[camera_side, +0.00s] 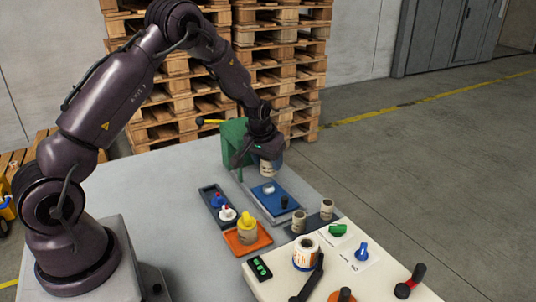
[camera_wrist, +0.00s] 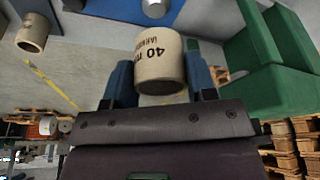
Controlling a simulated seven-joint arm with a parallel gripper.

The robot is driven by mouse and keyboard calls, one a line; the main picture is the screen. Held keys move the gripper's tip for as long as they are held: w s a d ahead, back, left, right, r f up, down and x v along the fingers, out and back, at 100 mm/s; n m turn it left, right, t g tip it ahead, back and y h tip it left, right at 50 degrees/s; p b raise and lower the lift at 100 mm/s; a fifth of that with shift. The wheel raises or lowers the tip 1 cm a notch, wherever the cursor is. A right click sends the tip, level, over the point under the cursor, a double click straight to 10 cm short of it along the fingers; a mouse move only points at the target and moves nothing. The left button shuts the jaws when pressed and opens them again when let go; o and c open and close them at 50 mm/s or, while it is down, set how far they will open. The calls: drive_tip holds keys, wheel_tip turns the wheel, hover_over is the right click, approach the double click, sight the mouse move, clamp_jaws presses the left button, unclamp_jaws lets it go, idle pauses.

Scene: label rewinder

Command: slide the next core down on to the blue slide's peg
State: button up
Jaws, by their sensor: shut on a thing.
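My gripper (camera_side: 267,155) is shut on a tan cardboard core (camera_side: 268,169) with dark printing. In the wrist view the core (camera_wrist: 160,62) sits between the blue fingertips (camera_wrist: 160,82), its open end facing the camera. The blue slide (camera_side: 276,206) lies below on the table, with a short pale metal peg (camera_side: 268,189) standing on it. The held core hangs above the peg, apart from it. In the wrist view the peg (camera_wrist: 155,8) and part of the blue slide (camera_wrist: 108,10) show at the top edge, beyond the core.
A tall green block (camera_side: 234,143) stands close behind my gripper. Two more tan cores (camera_side: 327,209) stand nearby. A dark tray (camera_side: 212,198), an orange tray (camera_side: 260,239) and the white machine with a roll (camera_side: 306,254) are in front.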

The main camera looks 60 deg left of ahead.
sight(269, 185)
drive_tip(key=shift+f, duration=3.15)
drive_tip(key=o, duration=0.8)
drive_tip(key=shift+c, duration=0.2)
drive_tip(key=shift+s+d, duration=0.6)
drive_tip(key=shift+s, duration=0.4)
drive_tip(key=shift+s+d, duration=0.55)
drive_tip(key=shift+s, duration=0.5)
drive_tip(key=shift+s+d, duration=0.6)
drive_tip(key=shift+s, duration=0.4)
drive_tip(key=shift+r, duration=0.1)
